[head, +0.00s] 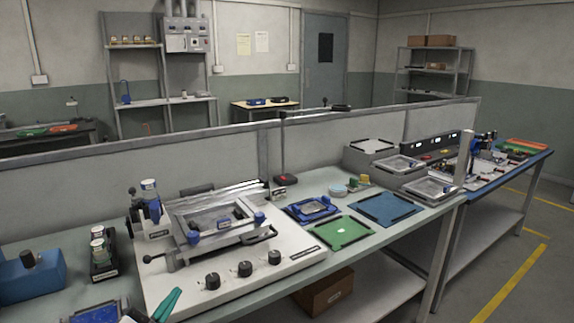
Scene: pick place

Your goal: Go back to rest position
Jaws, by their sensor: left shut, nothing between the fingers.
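The rest of the left arm is out of the picture. My right gripper is not in view.
A blue box (32,277) and a dark holder with small jars (103,255) stand at the left. A green tray (343,232), blue mat (386,209) and grey bins (430,188) lie to the right. A low partition (205,165) runs behind the bench.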

